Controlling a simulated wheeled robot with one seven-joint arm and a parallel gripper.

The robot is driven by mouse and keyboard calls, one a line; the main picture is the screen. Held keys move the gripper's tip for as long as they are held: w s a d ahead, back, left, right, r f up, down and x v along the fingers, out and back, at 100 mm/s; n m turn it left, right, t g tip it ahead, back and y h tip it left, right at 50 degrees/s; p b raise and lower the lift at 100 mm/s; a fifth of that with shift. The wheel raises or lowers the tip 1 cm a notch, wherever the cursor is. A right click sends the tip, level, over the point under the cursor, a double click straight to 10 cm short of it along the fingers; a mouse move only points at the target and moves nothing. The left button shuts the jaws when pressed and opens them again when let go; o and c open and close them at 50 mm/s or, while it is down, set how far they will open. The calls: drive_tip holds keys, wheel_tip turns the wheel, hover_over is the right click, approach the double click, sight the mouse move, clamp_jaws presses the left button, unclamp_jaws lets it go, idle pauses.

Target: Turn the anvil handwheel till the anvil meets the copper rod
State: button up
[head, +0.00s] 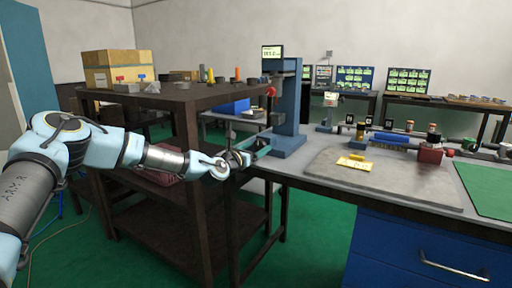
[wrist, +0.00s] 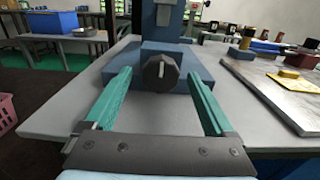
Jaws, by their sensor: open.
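A dark faceted handwheel (wrist: 160,72) with a pale mark sits on the front of the blue base (wrist: 142,52) of a bench stand in the wrist view. I take it to be the anvil handwheel. In the head view the blue stand (head: 288,105) rises from the bench's left end with a small display (head: 272,52) on top. My gripper (wrist: 161,78) is open, its two green fingers apart on either side of the handwheel, with clear gaps to it. In the head view my gripper (head: 262,145) is at the stand's base. I cannot make out the anvil or copper rod.
A grey plate (head: 385,178) with a yellow block (head: 354,163) lies right of the stand. A red block (head: 430,153) and other small devices stand behind it. A dark brown shelf table (head: 190,93) is close to my arm on the left.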

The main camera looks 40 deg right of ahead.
drive_tip(key=shift+d, duration=0.1)
drive_tip(key=c, duration=1.4)
drive_tip(key=shift+f+m+b, duration=0.1)
drive_tip(key=shift+m+b, duration=0.2)
drive_tip(key=shift+b, duration=0.05)
